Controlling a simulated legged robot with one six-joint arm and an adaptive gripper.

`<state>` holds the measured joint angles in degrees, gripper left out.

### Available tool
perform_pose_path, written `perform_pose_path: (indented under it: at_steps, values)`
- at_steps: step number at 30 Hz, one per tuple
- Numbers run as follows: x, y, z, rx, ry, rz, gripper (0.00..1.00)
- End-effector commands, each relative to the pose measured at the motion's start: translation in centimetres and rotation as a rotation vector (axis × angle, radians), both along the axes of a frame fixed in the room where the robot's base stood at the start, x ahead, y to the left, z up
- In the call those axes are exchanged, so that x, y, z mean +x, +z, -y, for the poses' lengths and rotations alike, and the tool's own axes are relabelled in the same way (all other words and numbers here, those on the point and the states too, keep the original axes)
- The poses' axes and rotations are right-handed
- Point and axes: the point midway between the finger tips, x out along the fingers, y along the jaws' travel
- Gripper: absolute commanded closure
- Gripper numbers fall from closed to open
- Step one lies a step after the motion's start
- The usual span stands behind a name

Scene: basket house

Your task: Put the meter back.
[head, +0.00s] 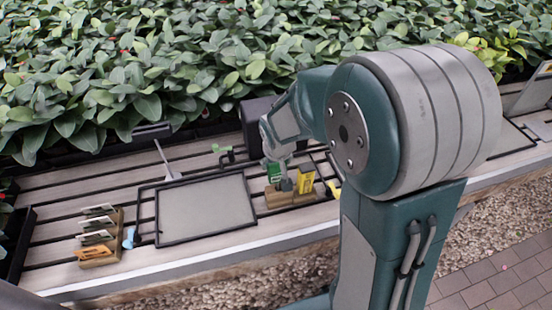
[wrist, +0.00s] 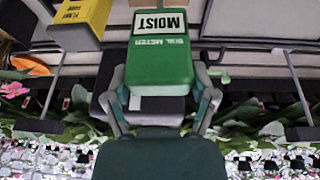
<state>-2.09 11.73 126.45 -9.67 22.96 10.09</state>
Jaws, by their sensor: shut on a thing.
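The green soil meter (wrist: 160,62) fills the middle of the wrist view, with upside-down lettering and a white "MOIST" panel. My gripper (wrist: 161,85) is shut on it, one finger at each side. In the head view the green meter (head: 274,171) is partly hidden by my gripper (head: 282,168). It is over or at the left part of a wooden block (head: 309,199). I cannot tell whether its lower end is in the block or above it. A yellow plant food packet (head: 305,181) stands in the block, just right of the meter; it also shows in the wrist view (wrist: 80,20).
A grey framed tray (head: 205,208) lies left of the block on the slatted bench. Further left, a wooden rack (head: 101,254) holds several packets, beside a blue item (head: 128,238). A dark box (head: 257,118) stands behind my gripper. Leafy plants (head: 180,60) line the back.

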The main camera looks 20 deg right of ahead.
Motion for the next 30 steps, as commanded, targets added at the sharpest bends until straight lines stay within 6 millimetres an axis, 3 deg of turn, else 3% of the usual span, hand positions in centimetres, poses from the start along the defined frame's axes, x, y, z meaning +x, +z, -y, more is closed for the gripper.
perform_pose_path:
  at_steps: [14,30]
  values:
    - [0.0,-0.3,0.0,0.0,0.0,-0.001,0.84]
    - [0.0,-3.0,0.0,-0.001,0.0,-0.002,0.84]
